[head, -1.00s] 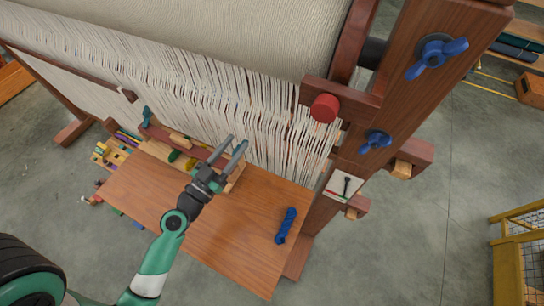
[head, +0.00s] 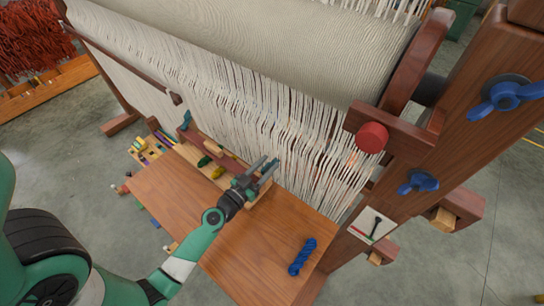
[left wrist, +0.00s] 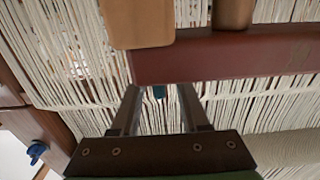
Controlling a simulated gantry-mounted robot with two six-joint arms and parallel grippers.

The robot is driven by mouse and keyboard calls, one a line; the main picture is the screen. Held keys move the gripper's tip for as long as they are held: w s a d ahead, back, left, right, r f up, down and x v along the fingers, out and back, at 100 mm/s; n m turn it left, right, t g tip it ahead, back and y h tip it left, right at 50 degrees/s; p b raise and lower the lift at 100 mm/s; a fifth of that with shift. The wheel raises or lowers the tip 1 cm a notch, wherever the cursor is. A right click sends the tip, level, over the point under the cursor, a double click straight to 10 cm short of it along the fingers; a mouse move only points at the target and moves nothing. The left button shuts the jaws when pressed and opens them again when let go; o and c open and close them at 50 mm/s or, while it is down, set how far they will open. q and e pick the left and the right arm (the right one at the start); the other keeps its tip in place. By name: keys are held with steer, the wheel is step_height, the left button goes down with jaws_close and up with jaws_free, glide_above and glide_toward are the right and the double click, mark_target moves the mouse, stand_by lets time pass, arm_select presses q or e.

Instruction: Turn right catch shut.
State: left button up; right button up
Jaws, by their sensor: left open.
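My left gripper (head: 270,161) is open and empty, at the right end of the reddish-brown bar (head: 205,143) in front of the hanging white warp threads. In the left wrist view its two fingers (left wrist: 159,95) stand apart just below the edge of that bar (left wrist: 230,57). A small teal piece (left wrist: 159,91) shows between the fingertips, mostly hidden by the bar; it may be the right catch, but its turn cannot be told. A similar teal catch (head: 185,120) stands up at the bar's left end. My right gripper is not in view.
A wooden board (head: 215,222) lies below the bar with a blue skein (head: 302,257) on its right part. The thick right post carries blue wing knobs (head: 418,182) and a red knob (head: 371,137). Light wooden blocks (left wrist: 140,22) sit on the bar.

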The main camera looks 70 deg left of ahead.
arm_select(q)
steer(key=shift+x, duration=1.35)
jaws_close()
